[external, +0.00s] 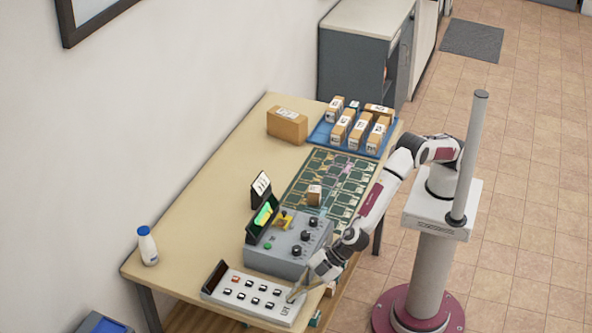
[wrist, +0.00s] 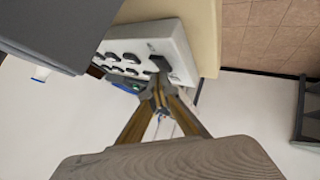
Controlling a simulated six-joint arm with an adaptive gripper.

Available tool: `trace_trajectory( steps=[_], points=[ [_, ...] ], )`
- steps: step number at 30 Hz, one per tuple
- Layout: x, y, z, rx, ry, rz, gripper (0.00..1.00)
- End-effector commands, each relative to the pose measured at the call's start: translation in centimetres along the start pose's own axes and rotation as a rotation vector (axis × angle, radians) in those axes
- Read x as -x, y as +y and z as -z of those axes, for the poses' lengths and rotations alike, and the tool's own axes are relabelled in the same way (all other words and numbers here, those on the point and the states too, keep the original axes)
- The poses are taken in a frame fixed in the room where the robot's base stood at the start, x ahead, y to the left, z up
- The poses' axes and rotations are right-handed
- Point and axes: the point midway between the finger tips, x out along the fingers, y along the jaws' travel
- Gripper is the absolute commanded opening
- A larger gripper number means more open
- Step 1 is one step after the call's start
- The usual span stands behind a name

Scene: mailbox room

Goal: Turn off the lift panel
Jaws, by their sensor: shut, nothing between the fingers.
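The lift panel (external: 252,296) is a white box with several dark rocker switches, lying at the near end of the table. The word LIFT is printed near its right end. In the wrist view the panel (wrist: 170,42) is at the top centre, with a dark switch (wrist: 159,64) at its near end. My gripper (external: 293,294) is shut and empty, with its fingertips at the panel's right end. In the wrist view my gripper (wrist: 158,95) has its tips together right by that switch. I cannot tell whether they touch it. The switch's position is unclear.
A grey control box (external: 288,246) with black knobs and a yellow lever stands directly behind the panel. A white bottle (external: 147,246) stands at the table's left edge. A green board (external: 330,185), a blue tray (external: 320,136) of parcels and a brown box (external: 287,125) are farther back.

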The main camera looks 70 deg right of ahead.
Motion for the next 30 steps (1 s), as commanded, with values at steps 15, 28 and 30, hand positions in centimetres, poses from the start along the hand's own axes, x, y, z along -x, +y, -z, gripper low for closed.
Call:
trace_trajectory(
  steps=[15, 28, 30],
  points=[
    [0.2, 0.2, 0.2, -0.002, 0.000, 0.000, 0.00],
    [1.0, 0.7, 0.7, -0.001, -0.001, 0.000, 0.00],
    [1.0, 0.7, 0.7, -0.001, -0.001, 0.000, 0.00]
  ],
)
